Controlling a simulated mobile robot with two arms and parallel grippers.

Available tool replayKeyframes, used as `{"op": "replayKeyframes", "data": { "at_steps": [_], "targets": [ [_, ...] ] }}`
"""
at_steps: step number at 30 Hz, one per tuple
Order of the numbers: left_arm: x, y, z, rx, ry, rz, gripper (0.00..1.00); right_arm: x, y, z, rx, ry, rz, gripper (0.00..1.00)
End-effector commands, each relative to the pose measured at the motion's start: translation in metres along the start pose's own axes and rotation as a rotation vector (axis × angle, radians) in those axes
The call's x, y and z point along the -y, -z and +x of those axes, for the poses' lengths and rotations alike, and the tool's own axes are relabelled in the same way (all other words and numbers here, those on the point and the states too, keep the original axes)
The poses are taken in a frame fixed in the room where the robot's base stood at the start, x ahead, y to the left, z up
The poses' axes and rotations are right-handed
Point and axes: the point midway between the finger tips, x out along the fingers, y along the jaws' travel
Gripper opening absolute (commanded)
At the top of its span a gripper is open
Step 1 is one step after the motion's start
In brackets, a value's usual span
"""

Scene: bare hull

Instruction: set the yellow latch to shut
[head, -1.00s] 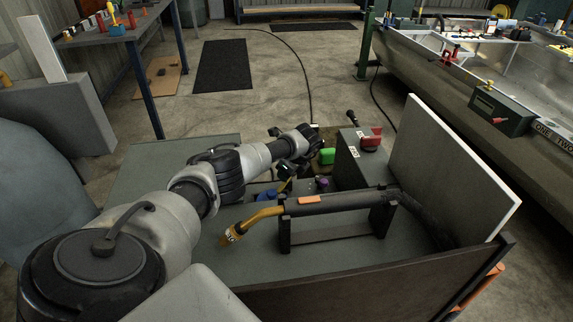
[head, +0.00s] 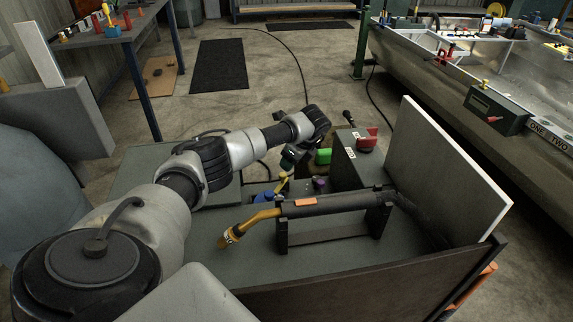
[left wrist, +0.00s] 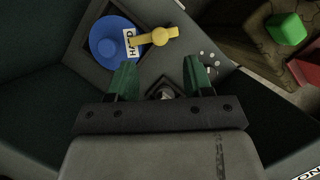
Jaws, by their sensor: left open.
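The yellow latch (left wrist: 160,36) shows in the left wrist view as a short bar with a round hub, on a grey panel. Its left end meets a white lettered label and a blue round part (left wrist: 104,46). In the head view the latch (head: 282,186) is small and partly hidden, beside the blue part (head: 264,196). My left gripper (left wrist: 160,78) is open. Its two green fingers stand apart with nothing held between them, and the latch lies just beyond the fingertips in the picture. In the head view the gripper (head: 289,162) hangs above the latch. My right gripper is not in view.
A torch (head: 335,203) with a yellow neck rests on a black stand in front. A purple knob (head: 319,184), a green block (head: 323,156) and a grey box with a red part (head: 367,143) are close by. A white upright panel (head: 443,165) stands at right.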

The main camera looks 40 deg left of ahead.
Motion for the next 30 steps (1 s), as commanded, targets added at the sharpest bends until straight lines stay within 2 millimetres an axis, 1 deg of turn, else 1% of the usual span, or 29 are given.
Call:
{"op": "replayKeyframes", "data": {
  "at_steps": [1,3,8,26,30],
  "targets": [
    [0.0,-0.001,-0.009,0.0,0.003,0.001,0.51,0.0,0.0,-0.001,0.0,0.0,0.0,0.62],
    [0.0,0.0,-0.018,0.0,0.001,0.001,0.51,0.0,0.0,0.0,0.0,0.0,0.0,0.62],
    [0.0,0.0,-0.029,0.001,0.0,-0.001,0.51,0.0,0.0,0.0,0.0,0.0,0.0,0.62],
    [0.0,0.0,-0.03,0.001,-0.001,0.0,0.51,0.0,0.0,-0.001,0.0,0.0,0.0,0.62],
    [0.0,0.0,-0.029,0.001,-0.002,0.0,0.51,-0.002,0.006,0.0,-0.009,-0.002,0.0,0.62]
  ]
}}
